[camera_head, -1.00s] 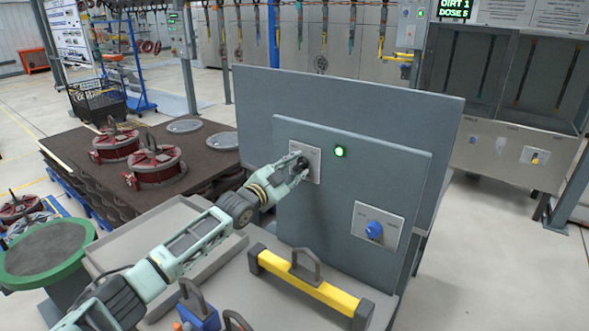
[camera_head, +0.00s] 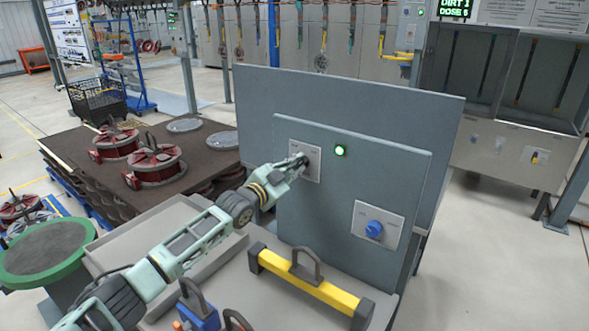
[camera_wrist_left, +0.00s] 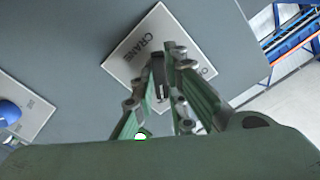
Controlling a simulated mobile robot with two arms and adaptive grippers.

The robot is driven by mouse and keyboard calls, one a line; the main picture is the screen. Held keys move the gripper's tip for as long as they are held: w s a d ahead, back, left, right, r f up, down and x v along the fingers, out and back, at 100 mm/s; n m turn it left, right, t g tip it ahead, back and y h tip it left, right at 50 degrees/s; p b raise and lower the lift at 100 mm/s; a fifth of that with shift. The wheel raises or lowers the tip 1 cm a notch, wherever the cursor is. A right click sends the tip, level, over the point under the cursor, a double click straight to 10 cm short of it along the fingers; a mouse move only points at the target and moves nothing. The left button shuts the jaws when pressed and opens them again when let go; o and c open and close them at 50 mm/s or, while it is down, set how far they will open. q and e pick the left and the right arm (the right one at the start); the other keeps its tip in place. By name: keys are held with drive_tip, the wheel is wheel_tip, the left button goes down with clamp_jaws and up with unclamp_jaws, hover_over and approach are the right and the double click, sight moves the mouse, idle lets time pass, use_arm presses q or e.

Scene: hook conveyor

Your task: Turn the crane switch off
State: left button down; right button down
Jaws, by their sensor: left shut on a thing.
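The crane switch plate (camera_head: 312,173) is a light plate on the grey panel. In the left wrist view the plate (camera_wrist_left: 129,69) carries the word CRANE. My left gripper (camera_head: 303,162) reaches it from the left and is shut on the dark switch knob, which also shows between the fingers in the left wrist view (camera_wrist_left: 159,78). The fingers hide most of the knob, and I cannot read its setting. A green lamp (camera_head: 340,150) is lit just right of the plate. My right gripper is not in view.
A second plate with a blue knob (camera_head: 374,229) sits lower right on the panel (camera_head: 345,195). A yellow bar with a dark handle (camera_head: 315,286) lies on the table below. A grey tray (camera_head: 160,218) and a green round stand (camera_head: 85,262) are at left.

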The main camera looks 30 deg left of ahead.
use_arm(q)
drive_tip(key=n, duration=0.4)
drive_tip(key=shift+f+b, duration=0.1)
drive_tip(key=shift+b, duration=0.2)
drive_tip(key=n, duration=0.3)
drive_tip(key=shift+n, duration=0.3)
drive_tip(key=n+b, duration=0.1)
drive_tip(key=n, duration=0.3)
drive_tip(key=shift+d, duration=0.1)
drive_tip(key=shift+n, duration=1.7)
drive_tip(key=c, duration=1.8)
unclamp_jaws()
drive_tip(key=shift+o, duration=0.2)
drive_tip(key=shift+s, duration=0.15)
